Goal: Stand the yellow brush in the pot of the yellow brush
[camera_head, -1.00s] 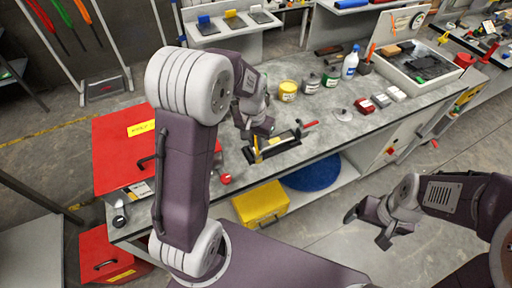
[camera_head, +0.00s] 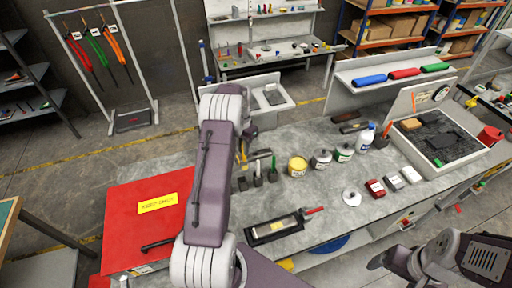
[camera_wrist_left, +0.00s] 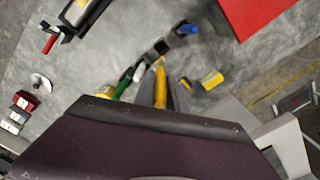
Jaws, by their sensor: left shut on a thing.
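My left gripper (camera_wrist_left: 160,82) is shut on the yellow brush (camera_wrist_left: 159,72), which also shows in the head view (camera_head: 241,156). It is over the row of small dark pots on the grey bench. The leftmost dark pot (camera_head: 242,184) is just below the brush in the head view. I cannot tell whether the brush's lower end is inside it or above it. Two more pots, the middle one (camera_head: 258,180) and the one with a green handle (camera_head: 273,175), stand to its right. My right gripper (camera_head: 384,266) is empty at lower right, partly cut off.
A red cabinet (camera_head: 150,215) is left of the pots, a black tray (camera_head: 275,229) in front. A yellow tin (camera_head: 298,166), grey tins and a white bottle (camera_head: 366,137) stand to the right.

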